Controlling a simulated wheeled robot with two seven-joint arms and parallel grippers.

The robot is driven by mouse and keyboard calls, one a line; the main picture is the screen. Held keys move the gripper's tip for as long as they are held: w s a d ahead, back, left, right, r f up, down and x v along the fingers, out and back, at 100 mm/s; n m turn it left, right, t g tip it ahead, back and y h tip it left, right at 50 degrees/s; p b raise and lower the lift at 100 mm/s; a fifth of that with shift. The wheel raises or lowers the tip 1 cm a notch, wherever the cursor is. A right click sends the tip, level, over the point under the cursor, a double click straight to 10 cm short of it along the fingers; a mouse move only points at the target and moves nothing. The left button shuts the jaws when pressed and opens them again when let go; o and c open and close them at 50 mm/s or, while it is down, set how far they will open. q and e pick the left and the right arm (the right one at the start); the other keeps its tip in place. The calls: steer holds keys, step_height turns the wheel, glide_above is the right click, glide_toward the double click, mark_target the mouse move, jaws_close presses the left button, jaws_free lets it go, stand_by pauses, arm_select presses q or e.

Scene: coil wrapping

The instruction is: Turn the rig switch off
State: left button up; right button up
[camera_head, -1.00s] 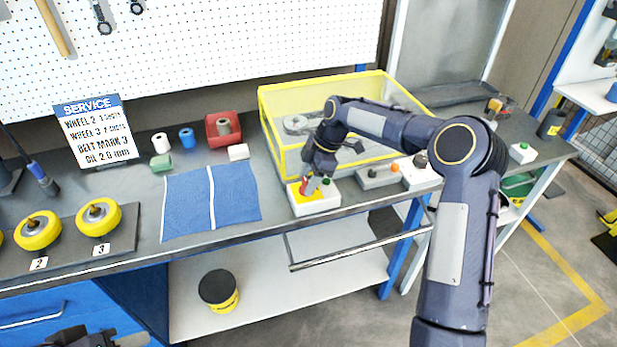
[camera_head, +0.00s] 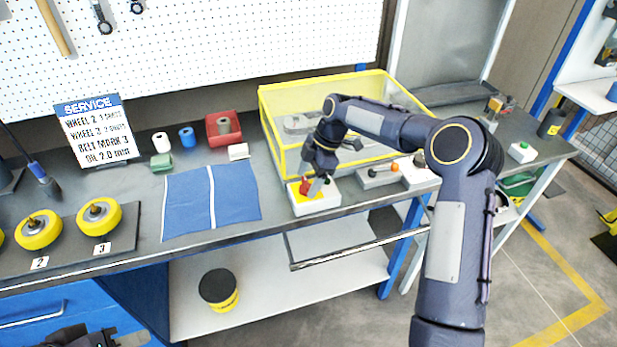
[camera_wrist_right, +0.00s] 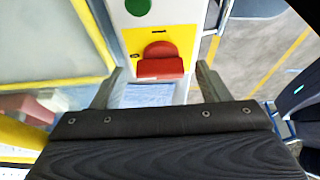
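The rig switch is a white box (camera_head: 318,206) with a yellow plate and a red switch lever (camera_head: 305,186), at the bench's front edge. In the right wrist view the red lever (camera_wrist_right: 161,62) sits on the yellow plate, with a round green part (camera_wrist_right: 138,6) beyond it. My right gripper (camera_head: 316,188) is over the box. In the wrist view its two fingers (camera_wrist_right: 158,86) are apart, one to each side of the lever, with gaps between. Whether they touch the box is unclear. My left gripper (camera_head: 98,340) is partly in view at the bottom left, away from the bench; its fingers are unclear.
A yellow-framed clear guard (camera_head: 268,125) stands just behind the switch box. A grey box with an orange knob (camera_head: 379,178) stands to its right. A blue cloth (camera_head: 235,195) lies to its left. Small rolls and a red bin (camera_head: 223,130) are farther back.

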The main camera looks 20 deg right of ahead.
steer(key=b+v, duration=0.1)
steer(key=v, duration=0.6)
steer(key=shift+d+r, duration=0.2)
steer(key=shift+r, duration=0.15)
